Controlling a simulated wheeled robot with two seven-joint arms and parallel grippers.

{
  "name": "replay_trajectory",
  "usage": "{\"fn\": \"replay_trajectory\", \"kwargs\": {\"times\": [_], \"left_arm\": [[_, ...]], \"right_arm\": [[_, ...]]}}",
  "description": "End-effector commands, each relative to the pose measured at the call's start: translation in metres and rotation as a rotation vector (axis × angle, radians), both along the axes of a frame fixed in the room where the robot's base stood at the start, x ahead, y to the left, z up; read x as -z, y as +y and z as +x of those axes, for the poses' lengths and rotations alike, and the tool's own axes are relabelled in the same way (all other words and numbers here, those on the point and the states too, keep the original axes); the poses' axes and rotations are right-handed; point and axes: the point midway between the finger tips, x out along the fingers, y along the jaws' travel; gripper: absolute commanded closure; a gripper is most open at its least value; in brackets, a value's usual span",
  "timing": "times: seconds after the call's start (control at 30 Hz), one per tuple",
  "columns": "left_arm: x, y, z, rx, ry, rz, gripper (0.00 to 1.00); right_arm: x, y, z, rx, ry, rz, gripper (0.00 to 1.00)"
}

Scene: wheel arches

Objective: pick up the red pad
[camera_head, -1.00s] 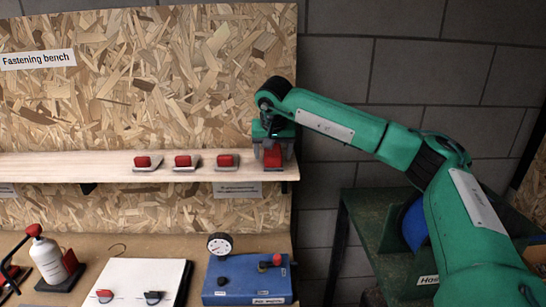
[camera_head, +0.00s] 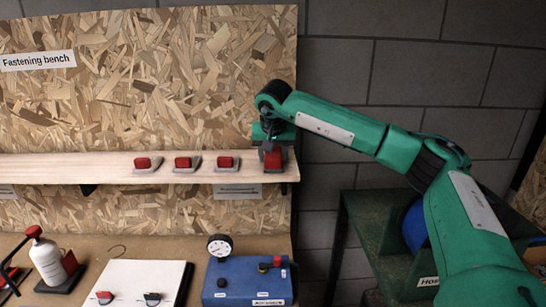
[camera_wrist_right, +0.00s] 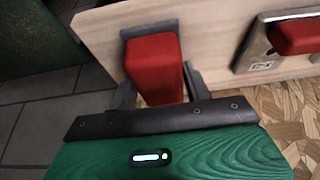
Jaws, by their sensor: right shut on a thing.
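The red pad (camera_head: 273,159) is at the right end of the wooden shelf (camera_head: 105,167). My right gripper (camera_head: 272,154) is over it, pointing down, with its jaws shut on the pad. In the right wrist view the red pad (camera_wrist_right: 155,62) sits between the two dark fingers of the right gripper (camera_wrist_right: 158,85), one on each side. A grey base shows behind the pad there. The pad still appears to be at the shelf; I cannot tell any gap under it. My left gripper is not in view.
Several similar red pieces on grey bases stand left along the shelf, the nearest one (camera_head: 226,162) a short way off. Below are a blue box (camera_head: 240,283) with a gauge (camera_head: 220,246), a white board (camera_head: 130,282) and a white bottle (camera_head: 48,262). A green stand (camera_head: 355,215) is at right.

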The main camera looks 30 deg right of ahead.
Motion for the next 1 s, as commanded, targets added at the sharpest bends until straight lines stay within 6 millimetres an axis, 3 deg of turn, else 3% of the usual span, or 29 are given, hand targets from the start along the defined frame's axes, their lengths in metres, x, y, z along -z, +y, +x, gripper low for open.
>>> {"fn": "replay_trajectory", "kwargs": {"times": [0.17,0.37,0.8,1.0], "left_arm": [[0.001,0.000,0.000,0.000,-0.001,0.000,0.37],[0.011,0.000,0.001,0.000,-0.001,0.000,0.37],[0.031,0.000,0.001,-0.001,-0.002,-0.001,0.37],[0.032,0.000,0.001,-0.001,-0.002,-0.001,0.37]], "right_arm": [[-0.005,0.000,0.000,0.000,-0.001,-0.001,0.74],[-0.034,0.001,0.001,0.000,-0.006,0.002,0.74],[-0.157,0.001,0.000,0.000,-0.003,0.002,0.74],[-0.192,0.000,0.001,0.001,-0.002,0.001,0.74]]}}
